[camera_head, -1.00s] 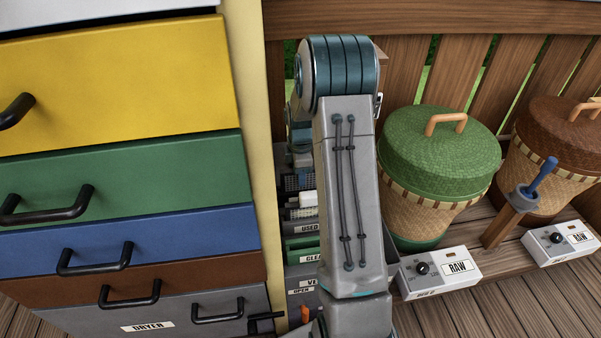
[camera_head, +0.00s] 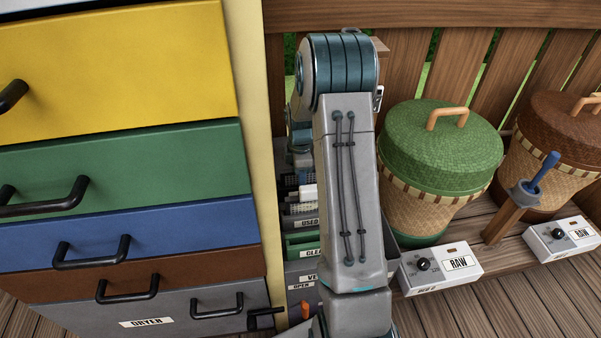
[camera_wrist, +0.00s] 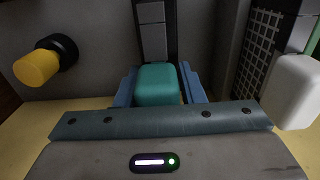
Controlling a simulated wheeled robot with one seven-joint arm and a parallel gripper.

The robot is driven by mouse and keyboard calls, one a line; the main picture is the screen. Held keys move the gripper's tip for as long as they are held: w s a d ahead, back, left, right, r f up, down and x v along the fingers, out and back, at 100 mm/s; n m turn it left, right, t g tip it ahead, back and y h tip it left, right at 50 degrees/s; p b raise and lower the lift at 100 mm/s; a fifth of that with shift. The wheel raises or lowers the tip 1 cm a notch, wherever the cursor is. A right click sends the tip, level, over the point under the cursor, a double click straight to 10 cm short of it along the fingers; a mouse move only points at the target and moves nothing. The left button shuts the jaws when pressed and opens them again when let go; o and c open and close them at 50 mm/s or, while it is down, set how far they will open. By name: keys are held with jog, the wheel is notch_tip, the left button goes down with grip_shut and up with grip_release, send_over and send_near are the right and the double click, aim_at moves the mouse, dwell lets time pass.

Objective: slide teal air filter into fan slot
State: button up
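In the wrist view a teal block (camera_wrist: 157,85), the visible end of the teal air filter, sits between the two blue fingers of my gripper (camera_wrist: 158,82). The fingers lie close along both its sides and appear shut on it. A grey upright panel with dark strips (camera_wrist: 152,32) stands just beyond the block. I cannot tell whether this is the fan slot or part of the filter. In the head view my own arm hides the gripper and the teal filter.
A yellow knob (camera_wrist: 38,68) juts out at left in the wrist view. A white block (camera_wrist: 295,92) beside a dark mesh panel is close on the right. Bins labelled USED (camera_head: 309,223) and CLEAN (camera_head: 303,243) stand between the drawer cabinet (camera_head: 120,175) and my arm. A green basket (camera_head: 437,150) stands to the right.

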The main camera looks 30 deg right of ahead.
jog(key=shift+o, duration=1)
jog(key=shift+r, duration=0.1)
notch_tip(320, 180, up, 14)
jog(key=p, duration=0.3)
jog(key=shift+s+f, duration=0.1)
jog(key=shift+f, duration=0.1)
